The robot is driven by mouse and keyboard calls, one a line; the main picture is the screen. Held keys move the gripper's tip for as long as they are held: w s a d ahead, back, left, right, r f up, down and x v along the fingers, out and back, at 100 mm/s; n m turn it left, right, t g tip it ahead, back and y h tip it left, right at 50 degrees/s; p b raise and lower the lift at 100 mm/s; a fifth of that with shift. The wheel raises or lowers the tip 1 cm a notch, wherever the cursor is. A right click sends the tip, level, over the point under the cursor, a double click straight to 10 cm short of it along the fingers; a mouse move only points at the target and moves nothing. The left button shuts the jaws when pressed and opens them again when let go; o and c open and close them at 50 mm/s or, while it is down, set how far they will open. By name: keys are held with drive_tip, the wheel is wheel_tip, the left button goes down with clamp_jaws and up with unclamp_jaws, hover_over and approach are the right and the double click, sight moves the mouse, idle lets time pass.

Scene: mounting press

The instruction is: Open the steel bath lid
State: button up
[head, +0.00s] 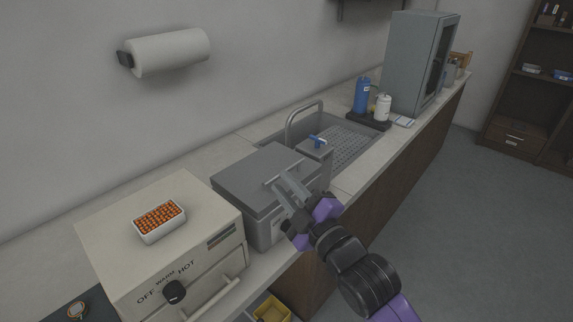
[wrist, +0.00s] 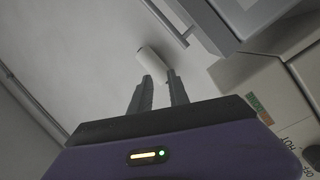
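The steel bath (head: 262,228) is a grey box on the counter, between the cream oven and the sink. Its flat lid (head: 247,174) lies shut on top. A bar handle (head: 283,172) runs along the lid's front right part; in the wrist view the bar (wrist: 166,24) shows above the fingers. My gripper (head: 280,184) is just in front of the handle in the head view. In the wrist view my gripper (wrist: 160,75) has its fingers apart, with nothing held between them. The bar lies beyond the fingertips, not between them.
A cream oven (head: 160,235) with a white tray of orange pieces (head: 160,222) on top stands left of the bath. A paper roll (head: 170,52) hangs on the wall, also seen in the wrist view (wrist: 152,62).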

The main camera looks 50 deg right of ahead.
drive_tip(key=w+d+n+g+h, duration=0.1)
drive_tip(key=w+d+n, duration=0.1)
drive_tip(key=d, duration=0.2)
drive_tip(key=n+g, duration=0.2)
drive_tip(key=n, duration=0.2)
approach(268, 169)
drive_tip(key=shift+w+d+r+p, duration=0.4)
drive_tip(key=shift+w+d, duration=0.15)
drive_tip(key=shift+d, duration=0.1)
drive_tip(key=shift+w+d+r+p, duration=0.35)
drive_tip(key=shift+w+d+r, duration=0.05)
drive_tip(key=shift+w+d, duration=0.25)
drive_tip(key=shift+s, duration=0.1)
clamp_jaws()
drive_tip(key=shift+f, duration=0.1)
